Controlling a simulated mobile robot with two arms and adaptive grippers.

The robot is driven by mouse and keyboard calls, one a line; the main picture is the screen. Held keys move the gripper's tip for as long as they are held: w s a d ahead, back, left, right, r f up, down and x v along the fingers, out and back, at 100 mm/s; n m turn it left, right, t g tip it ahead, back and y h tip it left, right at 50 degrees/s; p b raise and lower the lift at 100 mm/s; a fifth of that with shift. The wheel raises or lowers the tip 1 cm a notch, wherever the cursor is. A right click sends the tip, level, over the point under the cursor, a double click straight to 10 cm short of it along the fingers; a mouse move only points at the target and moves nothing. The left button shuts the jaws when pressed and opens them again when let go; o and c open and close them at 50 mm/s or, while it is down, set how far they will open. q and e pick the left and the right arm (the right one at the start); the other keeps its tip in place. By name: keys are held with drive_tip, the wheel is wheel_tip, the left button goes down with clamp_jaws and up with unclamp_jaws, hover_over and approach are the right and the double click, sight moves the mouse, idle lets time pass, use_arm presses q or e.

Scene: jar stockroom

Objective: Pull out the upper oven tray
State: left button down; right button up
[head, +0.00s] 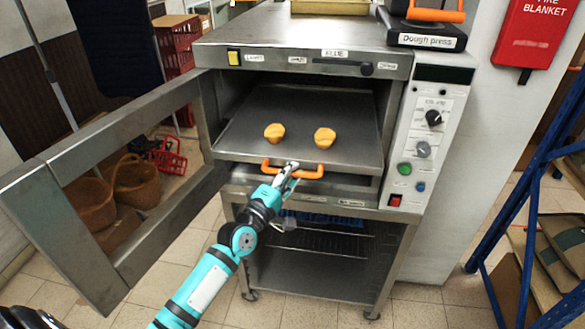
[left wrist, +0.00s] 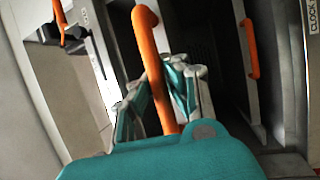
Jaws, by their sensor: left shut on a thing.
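The upper oven tray (head: 300,115) is a grey metal sheet in the open oven, with its front edge at the oven mouth. Two orange-tan dough pieces, one on the left (head: 274,132) and one on the right (head: 325,137), lie on it. An orange bar handle (head: 312,174) is on the tray's front. My left gripper (head: 287,173) is shut on this handle, left of its middle. In the left wrist view the orange handle (left wrist: 149,50) runs between the fingers (left wrist: 165,105). The fingers hide part of the handle. My right gripper is not in view.
The oven door (head: 95,150) stands open to the left. The control panel (head: 430,140) is on the right. A wire rack (head: 325,243) sits in the stand below. A blue shelf frame (head: 515,210) stands at the right. Clear tiled floor (head: 420,312) lies in front.

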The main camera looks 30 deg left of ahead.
use_arm(q)
drive_tip(key=c, duration=1.3)
unclamp_jaws()
drive_tip(key=shift+c, duration=0.2)
drive_tip(key=shift+o, duration=0.3)
drive_tip(key=v, duration=1.2)
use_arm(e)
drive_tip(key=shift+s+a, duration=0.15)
use_arm(q)
drive_tip(key=shift+f, duration=0.15)
